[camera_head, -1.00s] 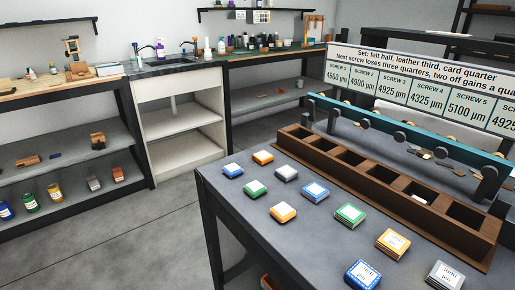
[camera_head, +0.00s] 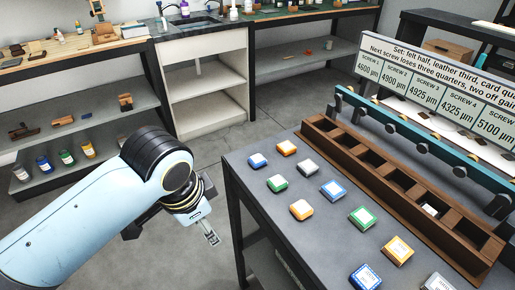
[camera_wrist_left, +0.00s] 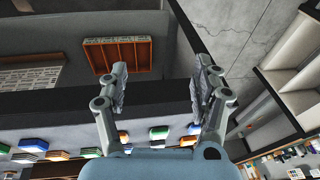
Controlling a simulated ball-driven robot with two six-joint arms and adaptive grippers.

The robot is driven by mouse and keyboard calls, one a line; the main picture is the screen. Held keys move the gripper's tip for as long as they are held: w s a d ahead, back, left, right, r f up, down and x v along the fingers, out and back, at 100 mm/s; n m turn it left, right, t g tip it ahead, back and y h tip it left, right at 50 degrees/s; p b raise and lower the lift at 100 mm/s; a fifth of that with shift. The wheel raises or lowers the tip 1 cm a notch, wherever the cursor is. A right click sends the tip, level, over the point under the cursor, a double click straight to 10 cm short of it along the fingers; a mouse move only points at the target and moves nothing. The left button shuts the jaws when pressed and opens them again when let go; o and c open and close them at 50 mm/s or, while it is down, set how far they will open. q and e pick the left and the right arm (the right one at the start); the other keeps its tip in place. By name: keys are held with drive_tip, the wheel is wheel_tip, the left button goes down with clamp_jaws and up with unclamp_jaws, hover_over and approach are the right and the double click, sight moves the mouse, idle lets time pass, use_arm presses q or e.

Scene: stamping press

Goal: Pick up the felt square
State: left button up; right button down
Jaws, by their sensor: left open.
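Several small square blocks with pale labels lie on the dark table (camera_head: 330,230): blue (camera_head: 257,160), orange (camera_head: 287,147), green (camera_head: 277,183), grey (camera_head: 307,167) and others nearer the front. I cannot tell which one is the felt square. My left gripper (camera_head: 209,232) hangs beside the table's left edge, apart from the blocks. In the left wrist view its two fingers (camera_wrist_left: 162,72) are spread with nothing between them, and a row of the blocks shows low in the picture. My right gripper is not in view.
A brown compartment box (camera_head: 320,142) runs along the table's back, with a teal bar (camera_head: 400,135) and a screw sign (camera_head: 440,92) behind. An orange-edged tray (camera_wrist_left: 117,42) shows in the left wrist view. Open floor lies left of the table; shelves stand beyond.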

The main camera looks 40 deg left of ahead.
use_arm(q)
drive_tip(key=w+r+m+g+p, duration=0.1)
drive_tip(key=w+r+m, duration=0.5)
drive_tip(key=w+m, duration=0.15)
wheel_tip(320, 180, up, 5)
drive_tip(key=m+g, duration=0.2)
drive_tip(key=m, duration=0.9)
hover_over(258, 159)
drive_tip(key=shift+h, duration=0.4)
drive_tip(key=f, duration=0.5)
drive_tip(key=shift+w+a+f, duration=0.1)
drive_tip(key=shift+a+f, duration=0.1)
drive_tip(key=shift+a, duration=0.05)
drive_tip(key=shift+n, duration=0.25)
drive_tip(key=f, duration=0.3)
drive_tip(key=f+p, duration=0.1)
drive_tip(key=f, duration=0.1)
drive_tip(key=shift+d+f, duration=0.1)
drive_tip(key=shift+d, duration=0.2)
drive_tip(key=shift+c, duration=0.2)
drive_tip(key=c, duration=1)
